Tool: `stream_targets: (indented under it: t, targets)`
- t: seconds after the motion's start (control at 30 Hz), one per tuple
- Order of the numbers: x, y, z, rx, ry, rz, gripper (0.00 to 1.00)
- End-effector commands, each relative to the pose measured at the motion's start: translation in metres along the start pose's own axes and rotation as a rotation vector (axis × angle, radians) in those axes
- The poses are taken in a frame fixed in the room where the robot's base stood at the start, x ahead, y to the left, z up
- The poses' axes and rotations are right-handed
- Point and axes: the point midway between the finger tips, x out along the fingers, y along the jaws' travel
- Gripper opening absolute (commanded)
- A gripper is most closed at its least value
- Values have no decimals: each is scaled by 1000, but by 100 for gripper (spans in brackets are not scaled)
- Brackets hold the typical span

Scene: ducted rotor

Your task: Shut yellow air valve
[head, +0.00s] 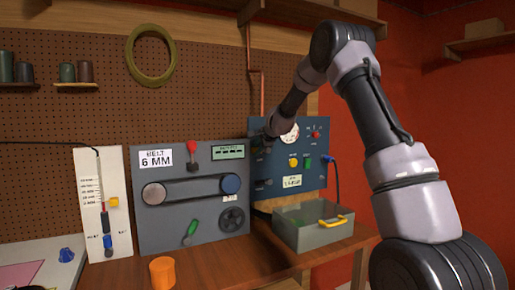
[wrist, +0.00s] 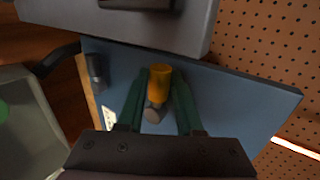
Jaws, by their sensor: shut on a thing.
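The yellow air valve (wrist: 160,78) shows in the wrist view as a yellow-orange handle on a grey stem, against the blue panel (wrist: 225,95). My gripper (wrist: 157,88) has its two dark green fingers on either side of this handle and is shut on it. In the head view my arm reaches to the left part of the blue panel (head: 318,150). The valve handle and my fingertips cannot be made out there, behind the arm's dark end.
A grey panel (head: 150,225) with a belt stands left of the blue panel. A grey bin (head: 305,238) with a yellow handle sits below the blue panel. An orange cylinder (head: 162,272) stands on the bench.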

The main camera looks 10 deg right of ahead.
Motion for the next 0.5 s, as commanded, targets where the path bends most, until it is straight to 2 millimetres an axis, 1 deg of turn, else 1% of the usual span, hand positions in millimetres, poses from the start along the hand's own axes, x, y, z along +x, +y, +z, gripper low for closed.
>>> stream_targets:
  t: [0.5]
  targets:
    - [2,4,0,-40,27,2,0]
